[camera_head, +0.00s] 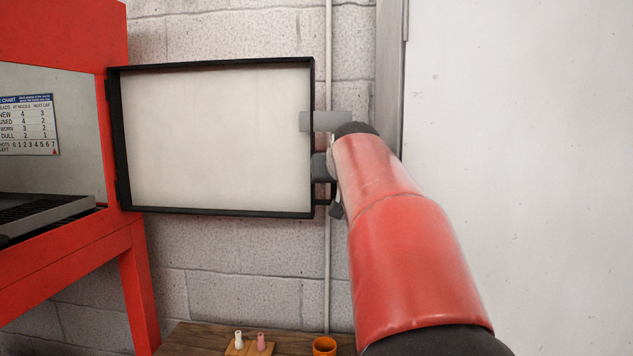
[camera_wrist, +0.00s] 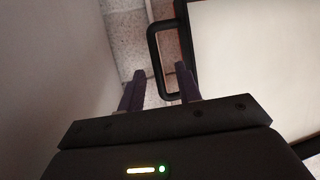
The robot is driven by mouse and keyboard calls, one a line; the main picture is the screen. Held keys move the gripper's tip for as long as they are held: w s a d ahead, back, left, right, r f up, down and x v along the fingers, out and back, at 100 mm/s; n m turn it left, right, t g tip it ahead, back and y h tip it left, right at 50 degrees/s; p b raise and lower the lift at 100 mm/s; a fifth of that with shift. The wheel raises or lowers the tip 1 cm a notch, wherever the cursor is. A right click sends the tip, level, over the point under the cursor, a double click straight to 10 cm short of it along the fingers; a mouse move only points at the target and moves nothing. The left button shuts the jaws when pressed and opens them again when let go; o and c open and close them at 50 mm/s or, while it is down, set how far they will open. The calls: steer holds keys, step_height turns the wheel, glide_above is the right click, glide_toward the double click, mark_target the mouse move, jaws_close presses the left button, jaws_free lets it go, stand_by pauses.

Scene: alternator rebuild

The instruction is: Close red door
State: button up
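The door (camera_head: 215,138) is a black-framed pale panel. It stands swung open from the red cabinet (camera_head: 85,250), hinged along its left edge in the head view. Its black loop handle (camera_wrist: 153,50) is on the free edge. My gripper (camera_head: 318,142) is at that right edge, partly hidden by my red arm. In the wrist view my gripper (camera_wrist: 160,78) is open, with its two dark fingers apart. The handle's outer bar appears between the fingertips; whether either finger touches it I cannot tell. The door panel (camera_wrist: 245,60) fills the right of the wrist view.
The cabinet's opening shows a chart (camera_head: 28,125) and a dark grate (camera_head: 45,212). A grey block wall and a thin vertical pipe (camera_head: 328,270) are behind the door. A wooden table (camera_head: 195,338) below holds an orange cup (camera_head: 324,346) and small pegs.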

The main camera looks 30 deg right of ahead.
steer(key=p+x, duration=0.1)
steer(key=x, duration=0.7)
steer(key=shift+d+r, duration=0.4)
steer(key=shift+c, duration=0.2)
jaws_close()
